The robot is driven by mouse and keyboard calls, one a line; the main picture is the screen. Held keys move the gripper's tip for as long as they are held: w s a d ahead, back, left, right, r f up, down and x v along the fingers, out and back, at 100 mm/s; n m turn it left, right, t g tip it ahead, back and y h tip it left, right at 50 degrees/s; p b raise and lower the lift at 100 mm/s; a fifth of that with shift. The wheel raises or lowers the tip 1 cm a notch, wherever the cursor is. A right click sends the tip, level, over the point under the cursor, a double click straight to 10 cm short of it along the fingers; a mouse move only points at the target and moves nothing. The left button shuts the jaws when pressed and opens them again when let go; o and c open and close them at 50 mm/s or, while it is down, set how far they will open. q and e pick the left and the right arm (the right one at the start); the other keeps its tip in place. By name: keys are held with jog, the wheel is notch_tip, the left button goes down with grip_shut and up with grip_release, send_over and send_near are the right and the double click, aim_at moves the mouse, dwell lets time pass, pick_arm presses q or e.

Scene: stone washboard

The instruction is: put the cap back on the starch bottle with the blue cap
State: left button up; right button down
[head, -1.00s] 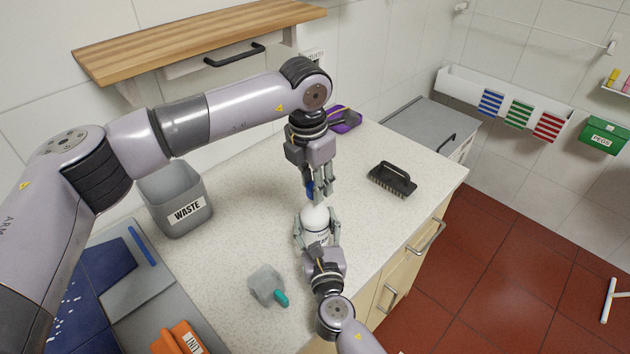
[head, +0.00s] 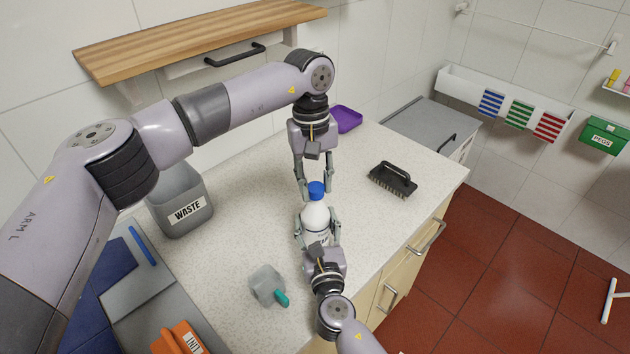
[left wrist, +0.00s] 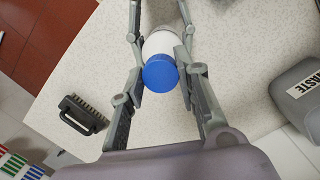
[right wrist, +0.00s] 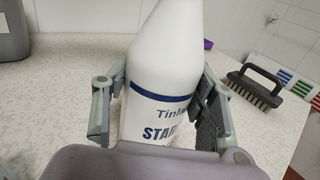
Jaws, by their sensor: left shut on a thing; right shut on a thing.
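The white starch bottle (head: 314,222) stands upright on the counter. My right gripper (head: 317,232) is shut around its body; the right wrist view shows the bottle (right wrist: 165,75) between the fingers, with part of the label readable. The blue cap (head: 316,188) is at the top of the bottle, in line with the neck. My left gripper (head: 313,192) points down from above, its fingers shut on the cap's sides. The left wrist view shows the cap (left wrist: 160,73) between the fingers with the white bottle behind it. Whether the cap is tight on the thread cannot be seen.
A grey waste bin (head: 185,207) stands at the left of the counter (head: 250,215). A grey scoop (head: 266,284) with a teal handle lies at the front left. A black brush (head: 392,179) is to the right, and a purple tray (head: 347,119) is behind.

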pick_arm(q)
jog(key=m, duration=0.6)
jog(key=shift+m+y, duration=0.3)
jog(key=shift+y, duration=0.1)
jog(key=m, duration=0.5)
jog(key=shift+y, duration=0.3)
jog(key=o, duration=0.7)
jog(key=shift+r, duration=2.3)
